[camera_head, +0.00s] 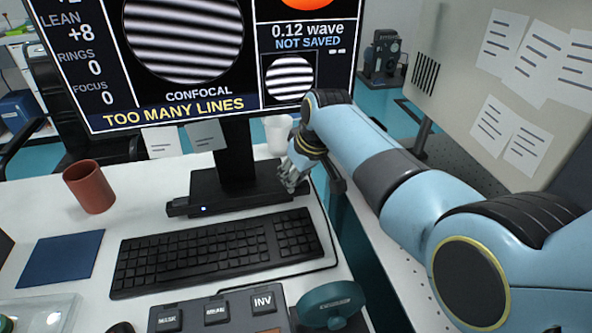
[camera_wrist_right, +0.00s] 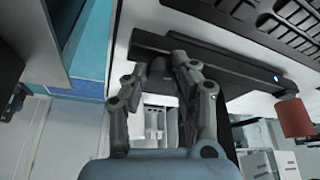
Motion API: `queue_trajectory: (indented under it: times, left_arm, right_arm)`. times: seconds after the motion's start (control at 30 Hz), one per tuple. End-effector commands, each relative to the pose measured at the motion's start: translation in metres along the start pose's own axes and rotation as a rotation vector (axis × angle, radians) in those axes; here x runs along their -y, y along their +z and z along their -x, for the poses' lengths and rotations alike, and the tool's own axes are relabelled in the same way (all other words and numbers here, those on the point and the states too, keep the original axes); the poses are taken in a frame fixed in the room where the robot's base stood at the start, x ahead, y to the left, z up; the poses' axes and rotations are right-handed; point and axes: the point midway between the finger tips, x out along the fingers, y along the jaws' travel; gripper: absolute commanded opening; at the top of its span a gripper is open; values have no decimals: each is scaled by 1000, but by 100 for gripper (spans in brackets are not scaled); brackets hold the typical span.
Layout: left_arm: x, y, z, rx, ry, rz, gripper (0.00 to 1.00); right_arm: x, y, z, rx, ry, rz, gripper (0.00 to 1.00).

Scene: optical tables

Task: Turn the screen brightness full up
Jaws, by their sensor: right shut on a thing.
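The screen (camera_head: 190,50) stands on a dark stand behind the keyboard. It is lit, with striped round images and the words "TOO MANY LINES" and "NOT SAVED". A black bar (camera_head: 238,202) with a small light near its left end runs along the front of the stand. My right gripper (camera_head: 290,182) is at the right end of this bar. In the right wrist view, its fingers (camera_wrist_right: 168,66) are shut on a dark part by the bar (camera_wrist_right: 215,62); the fingers hide most of that part. My left gripper is not in view.
A black keyboard (camera_head: 215,255) lies in front of the bar. A red-brown mug (camera_head: 89,187) and a blue mat (camera_head: 60,258) are at the left. A white cup (camera_head: 278,133) stands behind my right gripper. A button box (camera_head: 217,311) and a teal rounded handle (camera_head: 329,303) are at the front.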

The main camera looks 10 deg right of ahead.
Motion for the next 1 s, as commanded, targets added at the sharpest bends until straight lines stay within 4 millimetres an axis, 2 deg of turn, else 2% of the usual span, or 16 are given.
queue_trajectory:
  times: [0.47, 0.5, 0.67, 1.0]
  left_arm:
    - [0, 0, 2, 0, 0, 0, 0]
    - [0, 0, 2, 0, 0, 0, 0]
    - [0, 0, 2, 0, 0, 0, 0]
    - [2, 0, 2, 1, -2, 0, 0]
  right_arm:
    - [0, 0, 0, 1, 7, -17, 0]
    - [0, 0, 0, 1, 7, -17, 26]
    - [0, 0, 0, 1, 7, -16, 47]
    - [0, 0, 3, -1, 7, -16, 48]
